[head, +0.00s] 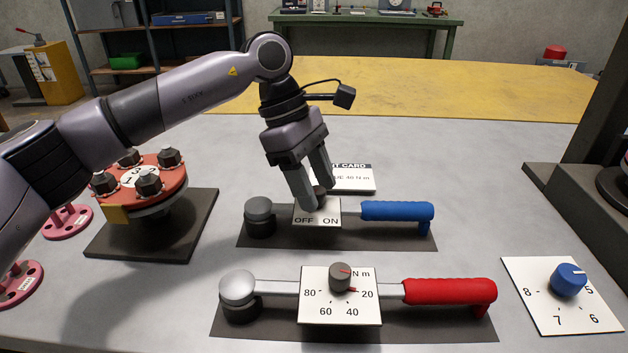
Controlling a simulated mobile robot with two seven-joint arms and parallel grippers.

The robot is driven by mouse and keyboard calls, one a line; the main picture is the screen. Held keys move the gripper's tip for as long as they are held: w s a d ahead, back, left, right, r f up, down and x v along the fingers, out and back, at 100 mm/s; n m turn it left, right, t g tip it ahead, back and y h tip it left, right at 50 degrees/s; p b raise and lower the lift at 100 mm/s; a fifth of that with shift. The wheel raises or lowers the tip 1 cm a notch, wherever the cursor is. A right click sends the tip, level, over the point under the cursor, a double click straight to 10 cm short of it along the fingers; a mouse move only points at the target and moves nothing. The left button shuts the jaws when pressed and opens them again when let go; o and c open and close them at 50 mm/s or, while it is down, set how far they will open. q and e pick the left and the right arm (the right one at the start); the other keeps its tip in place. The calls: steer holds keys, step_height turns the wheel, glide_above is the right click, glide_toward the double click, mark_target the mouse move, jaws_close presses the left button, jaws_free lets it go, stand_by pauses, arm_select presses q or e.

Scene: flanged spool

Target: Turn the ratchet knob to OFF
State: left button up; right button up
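The blue-handled ratchet (397,211) lies on a dark mat (290,241). Its white plate (331,217) reads OFF at left and ON at right. My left gripper (321,196) points down at this plate, with its two fingers on either side of the small dark ratchet knob (320,190). The fingers hide most of the knob, so its pointer and setting do not show. I cannot tell whether the fingers touch it. My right gripper is not in view.
A red-handled wrench (450,291) with a numbered dial lies in front. A blue knob (568,280) on a white card stands at right. A red bolted flange (145,182) stands at left on a dark plate. A white card (345,180) lies behind the ratchet.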

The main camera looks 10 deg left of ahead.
arm_select(q)
steer(key=v, duration=0.7)
stand_by(0.5)
